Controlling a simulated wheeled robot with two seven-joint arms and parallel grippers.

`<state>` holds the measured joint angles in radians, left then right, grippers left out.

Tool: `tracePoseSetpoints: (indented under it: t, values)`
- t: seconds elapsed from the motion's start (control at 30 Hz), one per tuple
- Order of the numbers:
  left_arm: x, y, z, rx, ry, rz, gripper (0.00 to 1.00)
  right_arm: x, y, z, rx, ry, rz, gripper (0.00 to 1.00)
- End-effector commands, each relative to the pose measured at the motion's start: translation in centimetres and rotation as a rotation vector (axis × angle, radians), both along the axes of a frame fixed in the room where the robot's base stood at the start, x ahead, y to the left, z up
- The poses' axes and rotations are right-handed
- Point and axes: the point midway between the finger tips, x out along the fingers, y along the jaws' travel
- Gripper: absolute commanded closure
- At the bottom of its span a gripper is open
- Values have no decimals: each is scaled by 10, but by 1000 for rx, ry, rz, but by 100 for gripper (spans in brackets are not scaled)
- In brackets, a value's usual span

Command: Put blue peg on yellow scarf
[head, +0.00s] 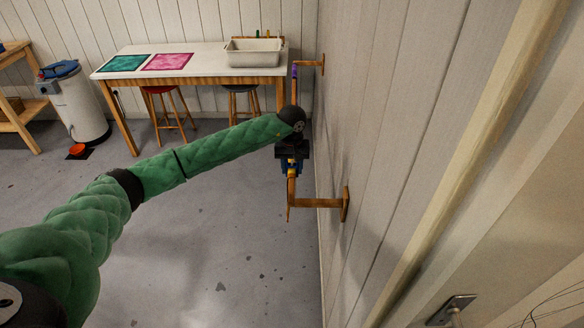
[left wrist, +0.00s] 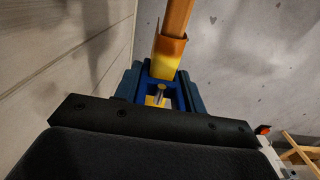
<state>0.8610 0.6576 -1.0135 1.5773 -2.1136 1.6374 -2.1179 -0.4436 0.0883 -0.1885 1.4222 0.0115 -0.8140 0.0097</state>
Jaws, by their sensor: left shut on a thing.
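The yellow scarf (left wrist: 166,58) hangs over a wooden rail (left wrist: 177,15) in the left wrist view, orange-brown on top and bright yellow lower down. My left gripper (left wrist: 160,94) is shut on the blue peg (left wrist: 158,76), which is right at the scarf. The peg's blue sides and metal spring show between the fingers. Whether its jaws pinch the cloth, I cannot tell. In the head view, my left gripper (head: 291,160) is at the rail beside the right wall, and a little yellow and blue shows below it. My right gripper is out of view.
The rail is held off the wall by a near bracket (head: 320,203) and a far bracket (head: 311,64). A purple thing (head: 294,71) is at the rail's far end. A white-topped table (head: 210,60) with a tray (head: 254,52) stands behind. The floor left of the rail is clear.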

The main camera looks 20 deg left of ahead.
Motion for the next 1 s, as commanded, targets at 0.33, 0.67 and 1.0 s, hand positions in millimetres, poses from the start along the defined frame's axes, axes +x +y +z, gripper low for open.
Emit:
tracePoseSetpoints:
  t: [0.33, 0.67, 1.0]
  values:
    - [0, 0, -1, 0, 0, 0, 81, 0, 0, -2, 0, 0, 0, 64]
    - [0, 0, -1, 0, 0, 0, 34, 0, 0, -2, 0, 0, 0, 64]
    - [0, 0, -1, 0, 0, 0, 34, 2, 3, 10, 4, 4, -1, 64]
